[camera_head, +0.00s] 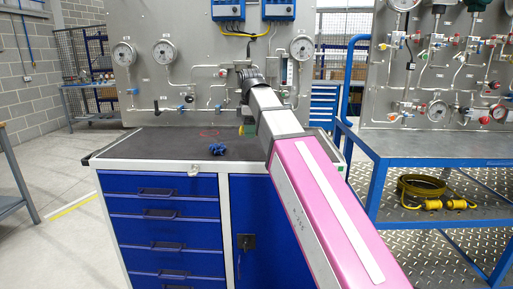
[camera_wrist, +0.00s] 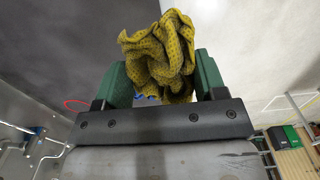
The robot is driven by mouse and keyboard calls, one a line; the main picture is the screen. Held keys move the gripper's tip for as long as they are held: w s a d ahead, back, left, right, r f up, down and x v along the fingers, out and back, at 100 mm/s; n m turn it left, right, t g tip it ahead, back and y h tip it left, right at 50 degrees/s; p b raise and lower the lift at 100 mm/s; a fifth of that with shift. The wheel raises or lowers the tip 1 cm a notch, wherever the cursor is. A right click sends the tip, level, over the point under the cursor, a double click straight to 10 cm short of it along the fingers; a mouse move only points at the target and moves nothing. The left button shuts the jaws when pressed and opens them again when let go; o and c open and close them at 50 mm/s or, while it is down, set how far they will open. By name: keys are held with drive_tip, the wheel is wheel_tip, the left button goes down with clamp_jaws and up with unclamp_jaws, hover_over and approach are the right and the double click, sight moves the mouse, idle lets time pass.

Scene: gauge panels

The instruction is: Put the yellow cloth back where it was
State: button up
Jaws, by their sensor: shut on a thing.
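The crumpled yellow cloth (camera_wrist: 160,55) with dark dots is pinched between the two green fingers of my gripper (camera_wrist: 162,85) in the wrist view. In the head view my arm reaches over the dark top of the blue cabinet (camera_head: 165,146), toward the gauge panel. There my gripper is mostly hidden behind my arm; a small bit of green (camera_head: 248,130) shows beside it. The cloth cannot be made out in the head view.
A small dark blue crumpled thing (camera_head: 217,149) lies on the cabinet top, left of my arm. The gauge panel (camera_head: 180,90) with pipes and valves stands behind the cabinet. A blue bench (camera_head: 440,162) with a yellow hose (camera_head: 425,187) on its lower shelf is at right. The cabinet top's left part is clear.

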hover_over(256, 151)
wheel_tip(256, 151, down, 5)
drive_tip(key=shift+s+f, duration=0.15)
drive_tip(key=shift+f, duration=2.05)
drive_tip(key=shift+f, duration=0.15)
drive_tip(key=o, duration=1)
drive_tip(key=shift+c, duration=0.2)
wheel_tip(256, 151, up, 12)
drive_tip(key=shift+r, duration=0.2)
